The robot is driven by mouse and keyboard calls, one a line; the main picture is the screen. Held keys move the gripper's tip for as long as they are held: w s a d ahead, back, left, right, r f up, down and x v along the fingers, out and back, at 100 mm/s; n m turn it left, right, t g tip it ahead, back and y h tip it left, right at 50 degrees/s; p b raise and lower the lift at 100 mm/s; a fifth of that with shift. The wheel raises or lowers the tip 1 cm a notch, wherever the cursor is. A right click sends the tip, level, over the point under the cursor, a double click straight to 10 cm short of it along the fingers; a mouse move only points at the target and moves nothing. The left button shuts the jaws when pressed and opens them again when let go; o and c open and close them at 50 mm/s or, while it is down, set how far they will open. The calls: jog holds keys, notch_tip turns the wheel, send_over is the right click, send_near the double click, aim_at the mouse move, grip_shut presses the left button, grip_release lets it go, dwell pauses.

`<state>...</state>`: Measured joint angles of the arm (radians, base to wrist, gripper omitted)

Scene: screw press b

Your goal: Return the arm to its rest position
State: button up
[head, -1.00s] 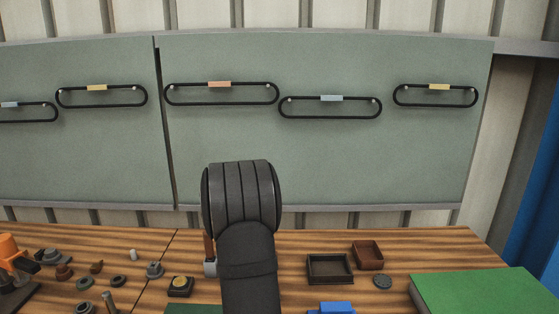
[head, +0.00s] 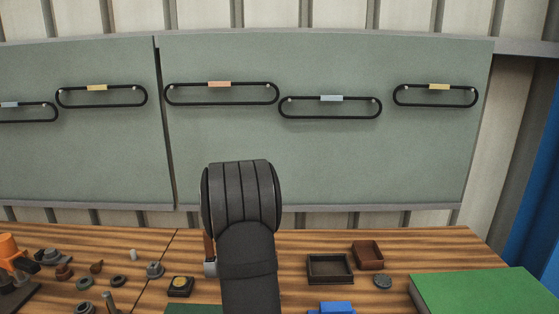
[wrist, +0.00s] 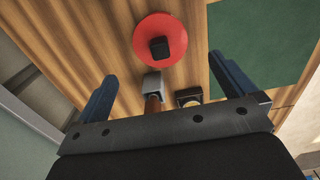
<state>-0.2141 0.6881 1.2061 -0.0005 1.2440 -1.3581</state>
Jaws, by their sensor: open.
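My gripper (wrist: 162,68) shows in the wrist view with its two blue fingers wide apart and nothing held between them. It points down over the wooden bench (wrist: 88,55), apart from the things on it. In the head view my dark arm stands upright in the middle and hides the gripper. Beyond the fingers, the wrist view shows a red disc (wrist: 142,35) with a black block on it, and a grey-headed tool (wrist: 152,84) with a brown handle, partly covered by the gripper body.
A black box with a yellow top (head: 180,286) stands left of my arm, near several small parts. A green board (head: 320,160) stands behind the bench.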

notch_tip(320, 180, down, 7)
jog(key=shift+f, duration=0.1)
jog(key=shift+w+r, duration=0.1)
jog(key=shift+r, duration=0.2)
notch_tip(320, 180, up, 7)
jog(key=s+d, duration=0.2)
jog(key=s, duration=1.7)
jog(key=shift+s+f, duration=0.15)
jog(key=shift+f, duration=0.15)
jog(key=w, duration=0.6)
jog(key=w+a, duration=0.1)
jog(key=w, duration=0.5)
jog(key=w+a, duration=0.1)
jog(key=w, duration=0.5)
jog(key=shift+w+r, duration=0.15)
jog(key=shift+w, duration=0.15)
